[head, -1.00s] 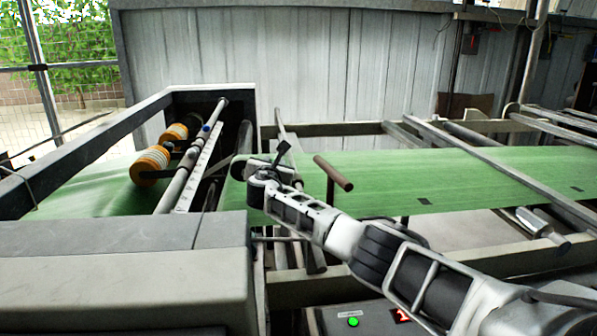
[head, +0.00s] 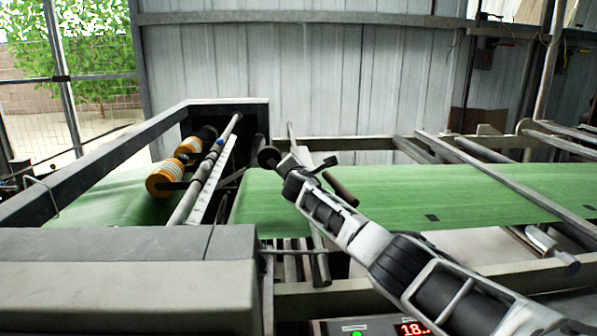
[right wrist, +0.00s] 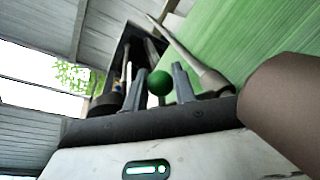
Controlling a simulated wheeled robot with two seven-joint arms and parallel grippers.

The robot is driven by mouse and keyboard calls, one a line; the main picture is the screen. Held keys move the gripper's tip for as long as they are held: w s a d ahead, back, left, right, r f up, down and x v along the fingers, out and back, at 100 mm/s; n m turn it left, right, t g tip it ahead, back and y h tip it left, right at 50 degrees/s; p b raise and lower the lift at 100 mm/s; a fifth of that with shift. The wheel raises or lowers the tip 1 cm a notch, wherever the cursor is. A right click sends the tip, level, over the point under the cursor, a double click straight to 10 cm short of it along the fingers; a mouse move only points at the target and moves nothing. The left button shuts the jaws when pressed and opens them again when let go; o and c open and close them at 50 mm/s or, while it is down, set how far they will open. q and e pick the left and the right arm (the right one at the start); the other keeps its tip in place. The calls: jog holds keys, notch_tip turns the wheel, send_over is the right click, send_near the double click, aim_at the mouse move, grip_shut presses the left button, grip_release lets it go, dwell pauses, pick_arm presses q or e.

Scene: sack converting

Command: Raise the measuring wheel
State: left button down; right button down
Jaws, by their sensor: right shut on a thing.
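The measuring wheel appears to be the small dark disc (head: 268,157) in the head view. It stands above the near end of the green web (head: 400,195), just left of my right gripper (head: 287,163). In the right wrist view, a green ball knob (right wrist: 160,85) sits between the two fingers of my right gripper (right wrist: 158,88), which are shut on it. The knob is hidden in the head view. How the knob joins the wheel does not show clearly. My left gripper is in neither view.
A brown cylinder (head: 342,193) lies behind my right arm, and it looms close in the right wrist view (right wrist: 290,105). Orange-rimmed rolls (head: 163,182) and a white ruled bar (head: 212,182) stand to the left. A grey cover (head: 120,285) fills the near left.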

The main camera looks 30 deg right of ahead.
jog(key=shift+s+d+r, duration=0.1)
jog(key=shift+d+r, duration=0.05)
jog(key=shift+d, duration=0.2)
jog(key=c, duration=1.2)
grip_release()
jog(key=shift+o, duration=0.2)
jog(key=shift+a, duration=0.15)
jog(key=shift+s+a+p, duration=0.3)
jog(key=shift+s+a, duration=0.05)
jog(key=shift+s, duration=0.15)
jog(key=v, duration=1.4)
jog(key=shift+s+r, duration=0.2)
jog(key=shift+s, duration=0.1)
jog(key=shift+a+f, duration=0.1)
jog(key=shift+a, duration=0.05)
